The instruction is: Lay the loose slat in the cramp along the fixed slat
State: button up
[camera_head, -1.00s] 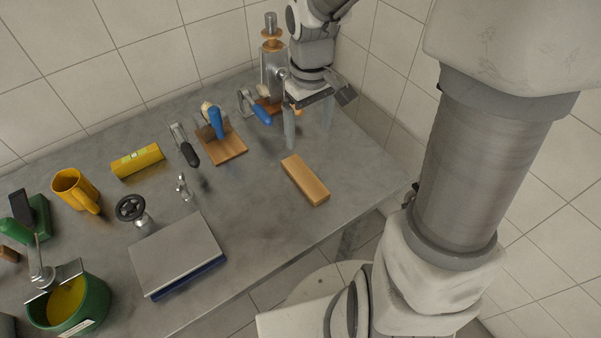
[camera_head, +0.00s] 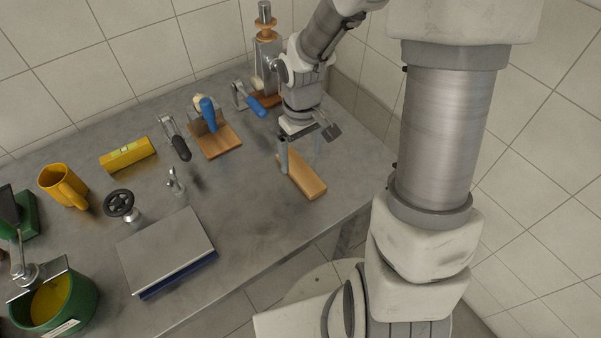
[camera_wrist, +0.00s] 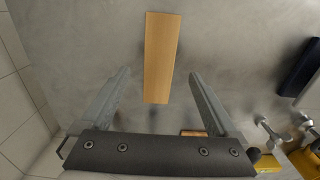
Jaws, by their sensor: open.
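The loose slat, a plain light-brown wooden bar (camera_head: 309,182), lies flat on the grey bench near its right end. In the wrist view the slat (camera_wrist: 162,50) points away from me, its near end between the finger lines. My gripper (camera_head: 300,160) is open above the slat's far end, with one finger on each side. In the wrist view both fingers (camera_wrist: 159,76) stand clear of the wood, with nothing held. I cannot clearly make out the cramp or the fixed slat. A wooden board (camera_head: 222,141) with a blue-handled tool on it lies to the left.
Toggle clamps with a black handle (camera_head: 181,147) and a blue handle (camera_head: 256,105) stand toward the wall. A flat scale (camera_head: 166,250), mug (camera_head: 62,186) and green pot (camera_head: 70,310) stand left. Bench around the slat is clear.

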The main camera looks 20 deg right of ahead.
jog(key=f, duration=0.1)
jog(key=f+b, duration=0.1)
jog(key=f, duration=0.3)
jog(key=shift+w+f, duration=0.15)
jog(key=shift+w, duration=0.1)
grip_shut()
notch_tip(320, 180, up, 5)
jog(key=shift+d+p, duration=0.15)
jog(key=shift+p, duration=0.45)
jog(key=s+d+r+p, duration=0.3)
jog(key=s+d+r, duration=0.3)
jog(key=s+d, duration=0.25)
jog(key=m+p, duration=0.3)
send_near(301, 170)
jog(key=w, duration=0.4)
jog(key=shift+w+m, duration=0.3)
jog(key=shift+w, duration=0.1)
